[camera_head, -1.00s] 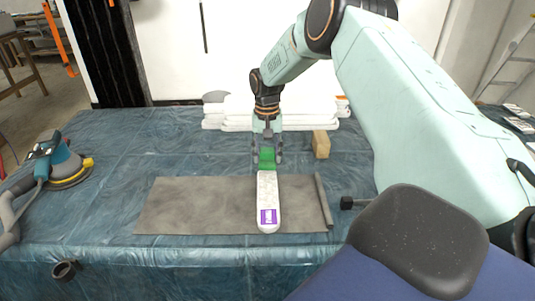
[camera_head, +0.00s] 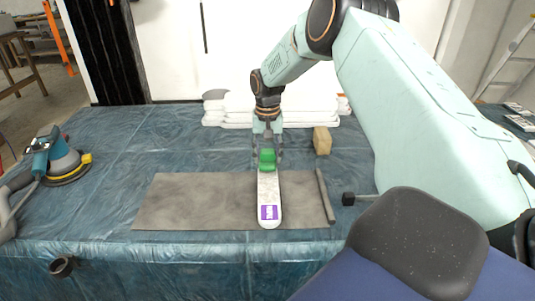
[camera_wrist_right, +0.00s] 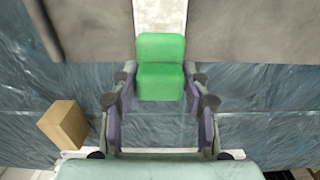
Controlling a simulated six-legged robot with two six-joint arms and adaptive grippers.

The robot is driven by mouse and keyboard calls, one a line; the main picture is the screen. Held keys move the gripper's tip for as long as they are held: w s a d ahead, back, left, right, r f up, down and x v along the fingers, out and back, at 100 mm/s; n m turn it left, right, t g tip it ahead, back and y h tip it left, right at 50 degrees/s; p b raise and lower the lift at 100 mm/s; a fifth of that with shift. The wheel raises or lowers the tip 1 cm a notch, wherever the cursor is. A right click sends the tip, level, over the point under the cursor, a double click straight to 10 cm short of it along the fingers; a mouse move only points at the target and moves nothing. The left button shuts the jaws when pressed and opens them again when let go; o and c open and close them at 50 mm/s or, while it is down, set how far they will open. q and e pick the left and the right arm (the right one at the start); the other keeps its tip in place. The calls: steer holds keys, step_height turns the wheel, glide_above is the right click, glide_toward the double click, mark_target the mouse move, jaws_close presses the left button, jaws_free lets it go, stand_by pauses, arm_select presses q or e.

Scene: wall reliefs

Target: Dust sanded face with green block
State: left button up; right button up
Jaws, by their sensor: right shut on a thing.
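A green block (camera_head: 267,160) is between the fingers of my right gripper (camera_head: 267,158), which is shut on it. In the right wrist view the green block (camera_wrist_right: 160,68) sits between the fingertips of the gripper (camera_wrist_right: 160,90). The block is at the far end of a long pale, speckled piece (camera_head: 268,190) with a purple label near its rounded near end. I cannot tell whether the block touches its face. The piece lies on a grey mat (camera_head: 190,205). My left gripper is not in view.
A tan wooden block (camera_head: 322,140) stands right of my gripper. White stacked slabs (camera_head: 235,118) lie behind. A teal sander (camera_head: 55,160) is at the left. A dark rod (camera_head: 325,197) lies along the mat's right edge. The blue-covered table (camera_head: 120,150) is clear left of the mat.

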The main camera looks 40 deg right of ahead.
steer(key=shift+f, duration=0.25)
steer(key=shift+f+b, duration=0.35)
steer(key=shift+f, duration=0.4)
